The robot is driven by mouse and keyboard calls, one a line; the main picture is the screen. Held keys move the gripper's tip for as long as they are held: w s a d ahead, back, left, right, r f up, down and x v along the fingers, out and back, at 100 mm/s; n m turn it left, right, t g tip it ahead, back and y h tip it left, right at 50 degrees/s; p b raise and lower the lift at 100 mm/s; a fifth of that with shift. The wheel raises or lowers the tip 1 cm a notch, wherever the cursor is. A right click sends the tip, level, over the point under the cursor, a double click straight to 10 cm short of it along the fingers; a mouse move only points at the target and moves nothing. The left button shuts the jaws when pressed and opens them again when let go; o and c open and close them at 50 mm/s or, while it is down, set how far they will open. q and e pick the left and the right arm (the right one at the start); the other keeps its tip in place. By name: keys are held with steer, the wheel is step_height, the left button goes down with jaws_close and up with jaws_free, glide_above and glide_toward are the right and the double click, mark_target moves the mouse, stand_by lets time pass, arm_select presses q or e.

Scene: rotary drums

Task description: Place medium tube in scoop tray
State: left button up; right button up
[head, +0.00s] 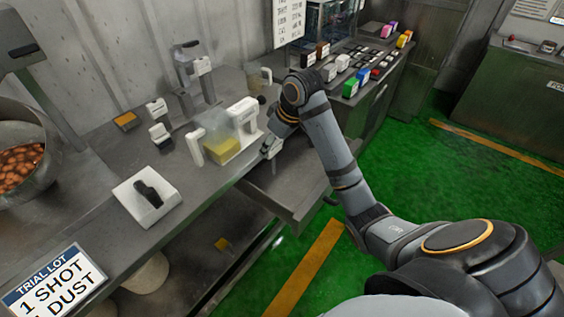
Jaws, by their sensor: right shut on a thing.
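My right gripper (269,148) is over the front edge of the bench, just right of a clear container with white handles and yellow contents (222,145). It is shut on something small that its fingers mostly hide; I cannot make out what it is. I cannot pick out the medium tube with certainty. A grey, shallow tray-like surface (292,205) juts out from the bench below the gripper; I cannot tell whether it is the scoop tray. A white square holder with a black handle (147,196) lies on the bench at left. My left gripper is out of view.
A metal bowl of brown pieces (28,150) stands at far left. Clear dispensers (199,75) and small white blocks line the wall side. Coloured blocks (363,75) sit on the far bench. Green floor at right is open.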

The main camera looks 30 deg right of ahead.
steer(key=w+d+f+p, duration=0.1)
steer(key=w+d+f, duration=0.4)
steer(key=f, duration=0.5)
steer(key=shift+w+d+f+p, duration=0.15)
steer(key=shift+w+f+p, duration=0.15)
steer(key=shift+w, duration=0.55)
steer(key=o, duration=1)
steer(key=shift+f, duration=0.1)
steer(key=shift+o, duration=0.2)
steer(key=v, duration=1.2)
steer(key=shift+r, duration=0.2)
